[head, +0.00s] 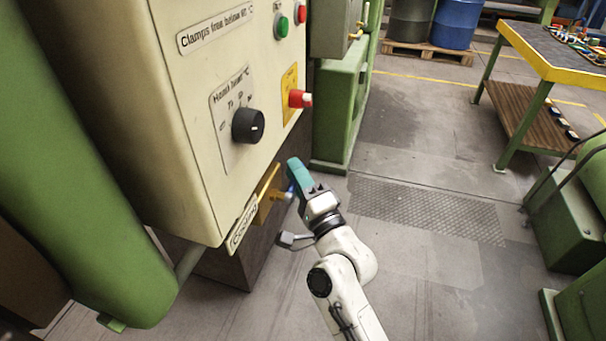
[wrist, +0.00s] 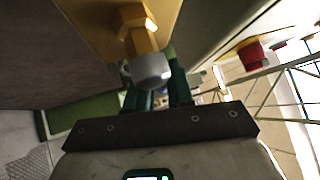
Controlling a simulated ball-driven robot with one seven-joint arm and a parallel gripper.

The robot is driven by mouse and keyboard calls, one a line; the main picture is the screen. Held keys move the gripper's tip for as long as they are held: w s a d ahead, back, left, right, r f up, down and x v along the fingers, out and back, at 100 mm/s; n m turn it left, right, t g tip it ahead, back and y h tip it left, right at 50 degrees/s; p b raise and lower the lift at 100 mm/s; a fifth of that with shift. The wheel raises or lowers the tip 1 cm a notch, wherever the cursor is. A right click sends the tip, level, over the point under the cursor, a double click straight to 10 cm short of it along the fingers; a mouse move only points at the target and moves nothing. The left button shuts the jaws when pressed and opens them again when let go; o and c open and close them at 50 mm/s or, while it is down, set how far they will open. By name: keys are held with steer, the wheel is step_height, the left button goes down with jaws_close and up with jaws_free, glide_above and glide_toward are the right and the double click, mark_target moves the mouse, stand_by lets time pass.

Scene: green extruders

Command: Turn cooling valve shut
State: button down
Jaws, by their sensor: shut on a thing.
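The cooling valve is a brass fitting on a yellow plate below the cream control box, beside a tilted label reading "Cooling" (head: 242,226). In the head view the brass valve (head: 280,195) shows just left of my gripper (head: 297,175), with a bit of blue at the teal fingers. In the wrist view the brass valve body (wrist: 138,28) ends in a rounded grey nut (wrist: 151,70) above my gripper (wrist: 156,98). The green fingers stand either side of that end, shut on the valve's handle. The handle itself is mostly hidden by the fingers and nut.
Above are a black knob (head: 248,126), a red button (head: 300,98) and the cream box (head: 190,120), close to my arm. A green machine column (head: 340,120) stands behind. Open floor (head: 420,270) lies to the right, with a yellow-edged table (head: 545,62) beyond.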

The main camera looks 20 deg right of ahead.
steer(key=c, duration=1.1)
jaws_free()
steer(key=shift+s, duration=0.1)
steer(key=shift+s+f, duration=0.15)
steer(key=shift+s, duration=0.1)
steer(key=b+v, duration=0.3)
steer(key=v, duration=0.7)
